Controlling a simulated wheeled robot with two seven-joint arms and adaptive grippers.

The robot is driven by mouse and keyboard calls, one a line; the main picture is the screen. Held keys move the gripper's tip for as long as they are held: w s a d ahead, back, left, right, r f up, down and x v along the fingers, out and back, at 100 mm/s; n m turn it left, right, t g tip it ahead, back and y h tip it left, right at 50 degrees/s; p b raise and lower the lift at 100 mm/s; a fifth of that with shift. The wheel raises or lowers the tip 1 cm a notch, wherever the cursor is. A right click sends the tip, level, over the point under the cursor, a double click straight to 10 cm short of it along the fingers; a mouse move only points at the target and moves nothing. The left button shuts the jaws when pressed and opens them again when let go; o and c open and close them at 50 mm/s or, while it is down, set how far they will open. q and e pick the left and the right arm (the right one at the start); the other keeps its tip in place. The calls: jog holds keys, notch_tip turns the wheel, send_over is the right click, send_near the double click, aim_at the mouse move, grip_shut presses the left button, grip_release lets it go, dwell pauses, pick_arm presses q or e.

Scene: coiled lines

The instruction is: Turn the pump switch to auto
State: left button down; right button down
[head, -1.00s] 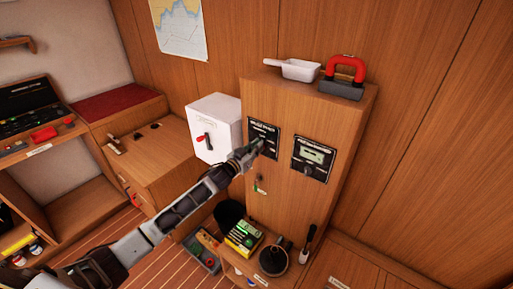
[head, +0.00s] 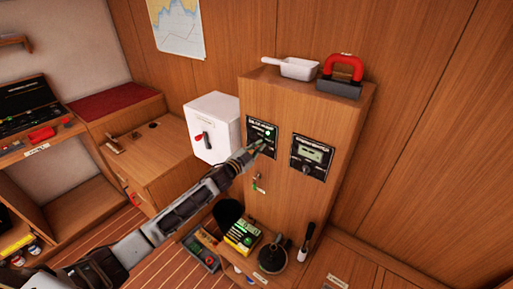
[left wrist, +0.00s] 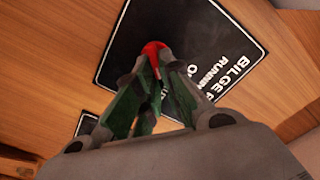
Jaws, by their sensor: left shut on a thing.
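The black bilge pump panel (head: 256,128) is on the front of the wooden cabinet, with a small green light (head: 268,132) showing on it. The panel also fills the middle of the left wrist view (left wrist: 190,45), with part of its white lettering readable. My left gripper (head: 256,146) is at the lower part of this panel. In the left wrist view its fingers (left wrist: 153,62) are shut on a red switch knob (left wrist: 154,49). The fingers hide most of the switch and some lettering, so I cannot read its setting. My right gripper is not in view.
A second black panel (head: 312,157) with a display and knob is just right. A white box (head: 214,128) with a red handle is left. A key (head: 258,184) hangs below. A white scoop (head: 292,68) and a red-handled tool (head: 344,72) lie on the cabinet.

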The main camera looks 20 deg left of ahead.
pick_arm(q)
jog(key=shift+m, duration=0.4)
jog(key=c, duration=1.6)
grip_release()
jog(key=shift+o, duration=0.2)
jog(key=shift+s, duration=0.2)
